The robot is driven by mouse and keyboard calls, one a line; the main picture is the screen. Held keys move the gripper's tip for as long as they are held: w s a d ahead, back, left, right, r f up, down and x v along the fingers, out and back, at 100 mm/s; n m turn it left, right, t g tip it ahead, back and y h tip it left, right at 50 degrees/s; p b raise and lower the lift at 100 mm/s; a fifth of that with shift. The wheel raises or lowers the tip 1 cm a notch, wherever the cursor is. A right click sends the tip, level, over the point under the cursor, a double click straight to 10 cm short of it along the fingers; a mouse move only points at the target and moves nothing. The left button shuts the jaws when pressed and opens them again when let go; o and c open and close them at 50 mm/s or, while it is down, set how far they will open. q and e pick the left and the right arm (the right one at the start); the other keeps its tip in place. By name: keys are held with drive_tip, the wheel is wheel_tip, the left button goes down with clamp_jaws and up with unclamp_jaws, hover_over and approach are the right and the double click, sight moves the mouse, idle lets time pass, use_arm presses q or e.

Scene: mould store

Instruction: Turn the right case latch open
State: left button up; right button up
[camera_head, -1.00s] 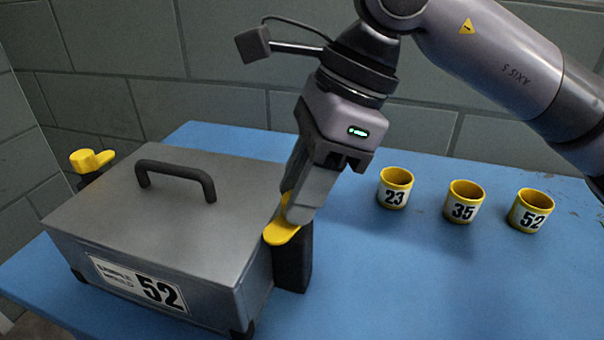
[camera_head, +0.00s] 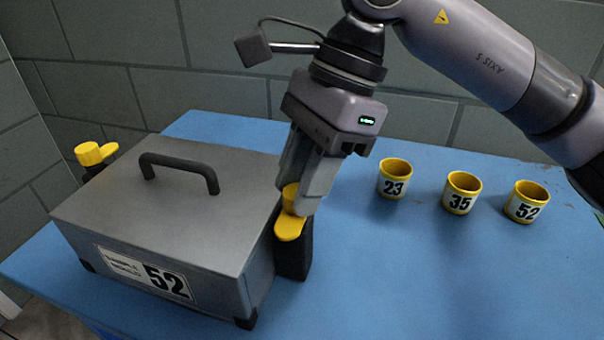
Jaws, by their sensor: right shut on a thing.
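A grey metal case (camera_head: 165,215) labelled 52, with a black top handle (camera_head: 180,163), stands on the blue table. The right latch (camera_head: 289,229) is a yellow knob with a lever on a black block at the case's right side. My right gripper (camera_head: 297,205) points down at it and is shut on its knob, which the fingers partly hide. The latch's lever points toward the front of the table. The left latch (camera_head: 92,153), also yellow, is at the case's far left side with nothing touching it. My left gripper is not in view.
A grey block wall (camera_head: 130,60) stands behind.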

drive_tip(key=o, duration=1)
drive_tip(key=shift+o, duration=0.2)
drive_tip(key=shift+r, duration=0.1)
drive_tip(key=p+v, duration=0.1)
drive_tip(key=v, duration=0.6)
